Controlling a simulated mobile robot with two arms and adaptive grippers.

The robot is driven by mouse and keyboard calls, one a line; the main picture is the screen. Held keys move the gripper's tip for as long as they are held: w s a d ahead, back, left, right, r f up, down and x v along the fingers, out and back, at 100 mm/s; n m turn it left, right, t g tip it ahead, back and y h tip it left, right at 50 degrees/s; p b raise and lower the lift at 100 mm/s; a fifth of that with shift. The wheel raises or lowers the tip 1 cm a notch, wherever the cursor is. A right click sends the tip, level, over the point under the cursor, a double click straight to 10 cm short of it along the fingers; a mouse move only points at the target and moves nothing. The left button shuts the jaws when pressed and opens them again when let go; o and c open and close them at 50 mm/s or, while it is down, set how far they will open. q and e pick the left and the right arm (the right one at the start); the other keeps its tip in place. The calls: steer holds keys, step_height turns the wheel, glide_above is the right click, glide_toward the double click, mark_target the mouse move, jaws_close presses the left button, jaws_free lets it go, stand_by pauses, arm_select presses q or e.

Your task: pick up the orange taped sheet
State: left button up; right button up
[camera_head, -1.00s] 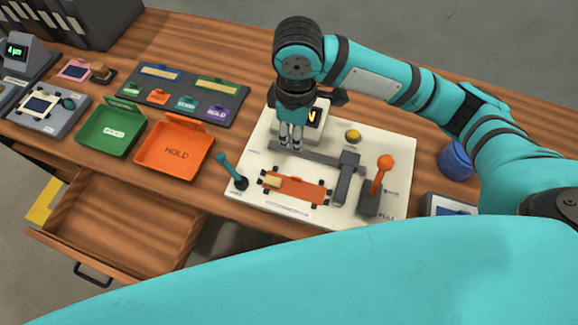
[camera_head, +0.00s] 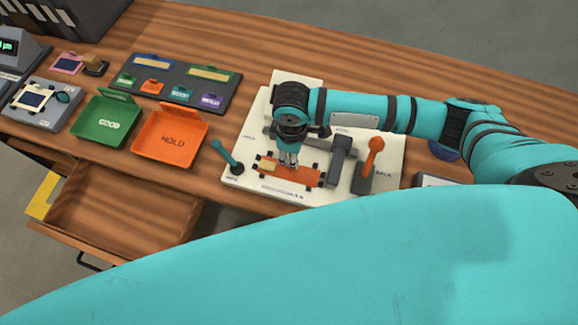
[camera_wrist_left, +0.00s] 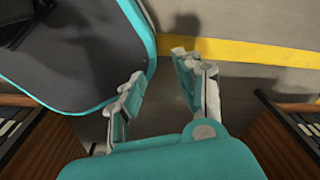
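The orange taped sheet (camera_head: 305,177) lies flat on the cream machine plate (camera_head: 237,145), with a tan piece of tape (camera_head: 266,167) at its left end and small black clips around its edges. My right gripper (camera_head: 288,163) points down right over the sheet's upper middle and hides part of it. Whether its fingertips touch the sheet, and whether they are closed, I cannot tell. My left gripper (camera_wrist_left: 158,88) shows in the left wrist view with its fingers apart and nothing between them, above the floor.
A teal lever (camera_head: 226,155) stands left of the sheet and an orange-knobbed lever (camera_head: 372,158) right of it, beside a grey block. Orange HOLD (camera_head: 172,160) and green GOOD (camera_head: 85,128) trays sit farther left. An open drawer (camera_head: 120,205) juts out at the front.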

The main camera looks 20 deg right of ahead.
steer(key=shift+f, duration=1)
steer(key=shift+c, duration=1.1)
arm_select(q)
steer(key=shift+s, duration=0.75)
arm_select(e)
jaws_close()
arm_select(q)
steer(key=shift+w, duration=0.2)
arm_select(e)
steer(key=shift+r, duration=0.1)
